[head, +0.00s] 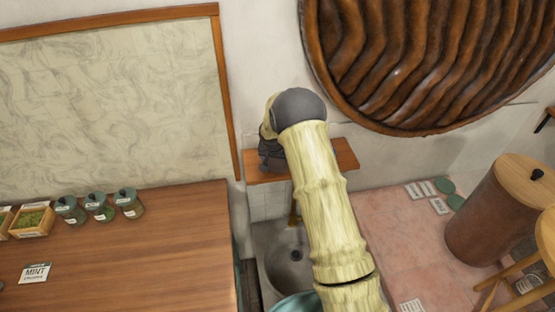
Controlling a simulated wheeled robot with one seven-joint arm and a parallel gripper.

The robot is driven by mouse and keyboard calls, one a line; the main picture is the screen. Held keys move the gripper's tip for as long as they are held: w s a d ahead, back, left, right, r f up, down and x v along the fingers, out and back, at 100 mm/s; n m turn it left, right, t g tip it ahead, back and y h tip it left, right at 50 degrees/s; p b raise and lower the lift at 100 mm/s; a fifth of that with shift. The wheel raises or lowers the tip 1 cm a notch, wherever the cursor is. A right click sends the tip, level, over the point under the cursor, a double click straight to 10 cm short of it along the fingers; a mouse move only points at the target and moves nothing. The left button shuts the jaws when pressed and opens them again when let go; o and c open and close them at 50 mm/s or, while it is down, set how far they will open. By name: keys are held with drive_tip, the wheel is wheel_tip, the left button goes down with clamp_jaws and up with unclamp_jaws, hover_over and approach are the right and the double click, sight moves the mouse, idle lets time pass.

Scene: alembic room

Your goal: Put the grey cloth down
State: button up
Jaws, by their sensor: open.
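My arm reaches up from the lower right to a small wooden shelf (345,154) on the wall. A dark grey shape (270,155) sits at the shelf's left part, just below the bent joint of my arm. I cannot tell how much of it is the grey cloth and how much is my gripper (268,150). The gripper's end is low over the shelf and mostly hidden by my arm. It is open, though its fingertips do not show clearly.
A sink (285,260) lies under the shelf. At left, a wooden counter (150,250) bears several jars (100,206), a planter (32,222) and a mint card (35,273). The shelf's right part is bare.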

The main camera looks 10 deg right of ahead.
drive_tip(key=b+v, duration=0.4)
drive_tip(key=v, duration=0.7)
drive_tip(key=shift+s+r, duration=0.25)
drive_tip(key=shift+r, duration=0.05)
drive_tip(key=s+d+r+n+y, duration=0.1)
drive_tip(key=s+n, duration=0.1)
drive_tip(key=s, duration=1.3)
drive_tip(key=s+d+r+n+g, duration=0.1)
drive_tip(key=s+n, duration=0.1)
drive_tip(key=s, duration=1.4)
drive_tip(key=shift+d+n+y, duration=0.3)
drive_tip(key=shift+y, duration=0.1)
drive_tip(key=shift+s, duration=0.15)
